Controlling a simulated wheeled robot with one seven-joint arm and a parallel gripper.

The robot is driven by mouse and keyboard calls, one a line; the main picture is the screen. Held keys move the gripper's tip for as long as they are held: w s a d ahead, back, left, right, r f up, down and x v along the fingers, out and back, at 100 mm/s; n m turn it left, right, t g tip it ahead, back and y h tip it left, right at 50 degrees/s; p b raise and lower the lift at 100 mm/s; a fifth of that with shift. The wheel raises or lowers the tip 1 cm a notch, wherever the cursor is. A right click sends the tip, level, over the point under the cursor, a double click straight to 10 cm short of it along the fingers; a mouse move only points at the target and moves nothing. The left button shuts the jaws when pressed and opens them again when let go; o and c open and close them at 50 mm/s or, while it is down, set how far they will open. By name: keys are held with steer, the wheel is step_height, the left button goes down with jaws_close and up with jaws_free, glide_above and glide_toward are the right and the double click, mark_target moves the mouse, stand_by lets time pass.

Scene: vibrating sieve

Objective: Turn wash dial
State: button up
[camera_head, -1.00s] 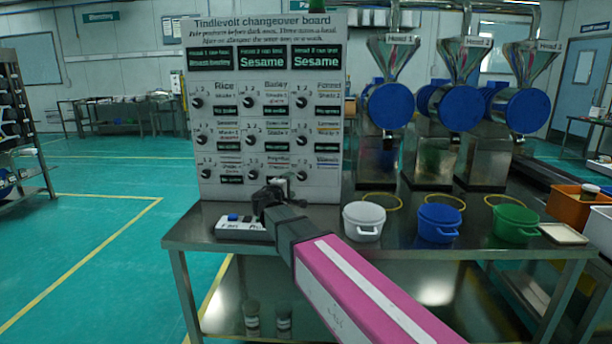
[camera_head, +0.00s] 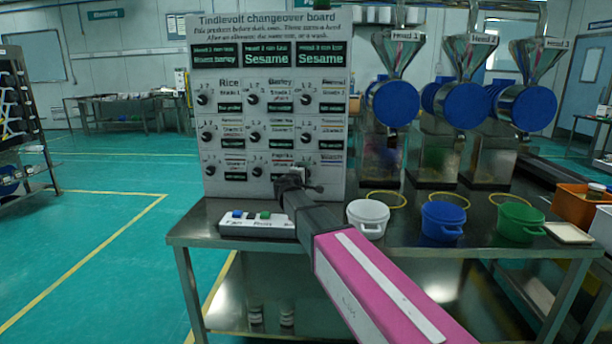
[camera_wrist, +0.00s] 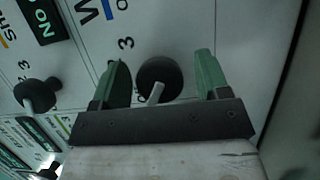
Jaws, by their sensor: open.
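The wash dial (camera_wrist: 158,76) is a round black knob with a pale pointer in the wrist view. A label starting with a large "W" is printed near it, with the digit 3 close by. My gripper (camera_wrist: 162,80) is open, with one green finger on each side of the knob and visible gaps to it. In the head view, my gripper (camera_head: 292,184) is at the lower right of the white changeover board (camera_head: 240,190). It hides part of the bottom row there, so the knob is not clear in that view.
Another black dial (camera_wrist: 38,95) sits left of the fingers. A switch box (camera_head: 255,226) with blue and green buttons lies on the steel table below the board. White (camera_head: 368,218), blue (camera_head: 442,220) and green (camera_head: 520,220) pots stand to the right.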

steer(key=c, duration=0.9)
